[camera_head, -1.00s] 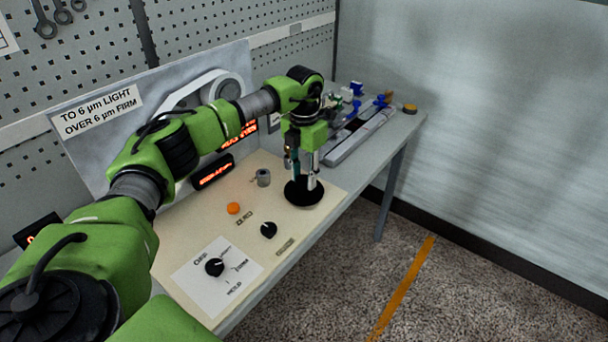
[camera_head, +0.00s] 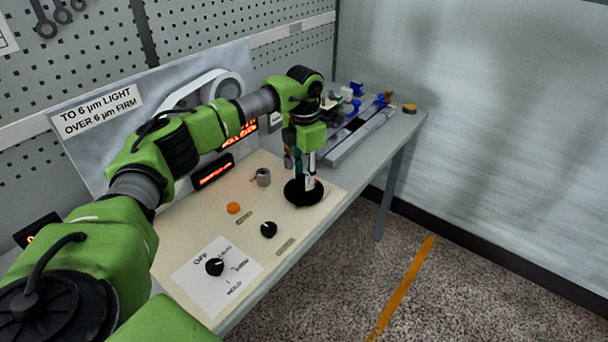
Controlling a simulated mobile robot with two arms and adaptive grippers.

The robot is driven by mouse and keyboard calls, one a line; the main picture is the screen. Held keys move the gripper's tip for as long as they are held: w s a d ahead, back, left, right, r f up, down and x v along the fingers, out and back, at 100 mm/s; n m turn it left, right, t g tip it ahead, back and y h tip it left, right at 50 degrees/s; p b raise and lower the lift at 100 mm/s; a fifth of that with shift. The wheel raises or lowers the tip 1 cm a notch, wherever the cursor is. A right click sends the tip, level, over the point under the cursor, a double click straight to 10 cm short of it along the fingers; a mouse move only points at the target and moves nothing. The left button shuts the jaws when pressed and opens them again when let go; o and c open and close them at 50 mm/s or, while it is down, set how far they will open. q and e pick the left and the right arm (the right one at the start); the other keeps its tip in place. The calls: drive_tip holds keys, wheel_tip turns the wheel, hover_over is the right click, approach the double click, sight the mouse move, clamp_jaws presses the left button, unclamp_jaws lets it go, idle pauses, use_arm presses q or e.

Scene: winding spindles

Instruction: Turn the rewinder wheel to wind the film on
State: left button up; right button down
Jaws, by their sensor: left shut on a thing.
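The rewinder wheel appears to be the black round disc (camera_head: 291,195) on the cream panel near the table's front edge. My left gripper (camera_head: 308,185) points down over it, its fingertips at the wheel's upper side. It is shut on a part of the wheel, probably a handle, which the fingers hide. A pale belt loop with a round reel (camera_head: 229,86) shows on the upright grey panel behind my arm, partly covered. My right gripper is not in view.
The cream panel (camera_head: 190,225) bears a black selector knob (camera_head: 215,267), a smaller black knob (camera_head: 269,230), an orange button (camera_head: 233,208) and a small grey cylinder (camera_head: 263,177). Lit red displays (camera_head: 213,172) stand behind. A grey rail fixture (camera_head: 362,137) lies at the table's far end.

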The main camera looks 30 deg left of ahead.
use_arm(q)
drive_tip(key=o, duration=1.1)
drive_tip(key=shift+r, duration=0.15)
wheel_tip(320, 180, up, 12)
